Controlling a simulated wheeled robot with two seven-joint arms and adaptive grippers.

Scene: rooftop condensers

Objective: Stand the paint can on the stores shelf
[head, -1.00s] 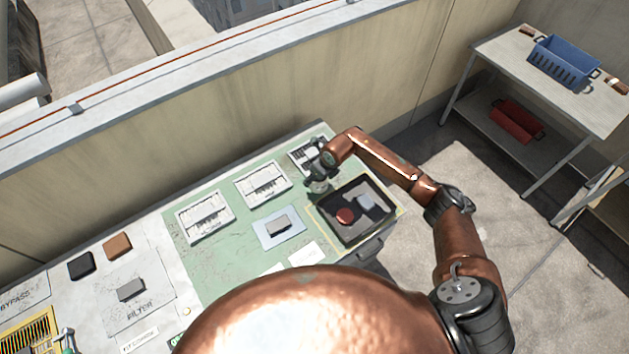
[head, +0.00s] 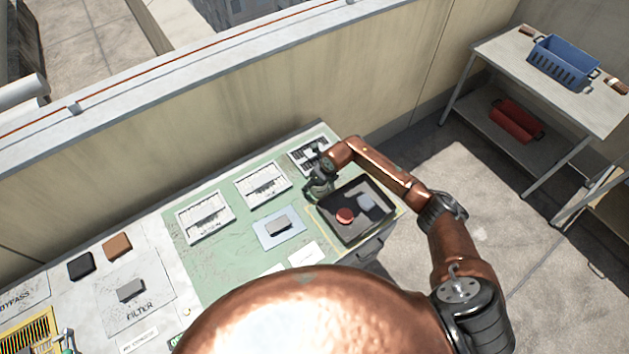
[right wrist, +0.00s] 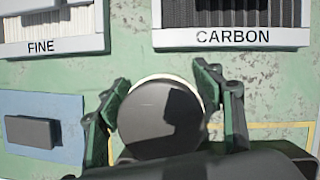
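The paint can is most likely the round thing with a dark grey top and pale rim (right wrist: 160,118) in the right wrist view. My right gripper (head: 318,188) is low over the bench's far right part, beside the black tray. Its green fingers (right wrist: 165,95) stand on either side of the can, very close to its rim; I cannot tell whether they press on it. In the head view the gripper hides the can. A small part at the bottom left edge looks like my left gripper (head: 66,341), mostly cut off. No shelf is labelled; a two-level rack (head: 507,55) stands at right.
The black tray (head: 328,232) holds a red round thing (head: 345,215) and a grey block (head: 368,203). Filter panels (head: 263,184) lie on the bench. The rack bears a blue crate (head: 563,64) above and a red container (head: 517,121) below. Floor between is clear.

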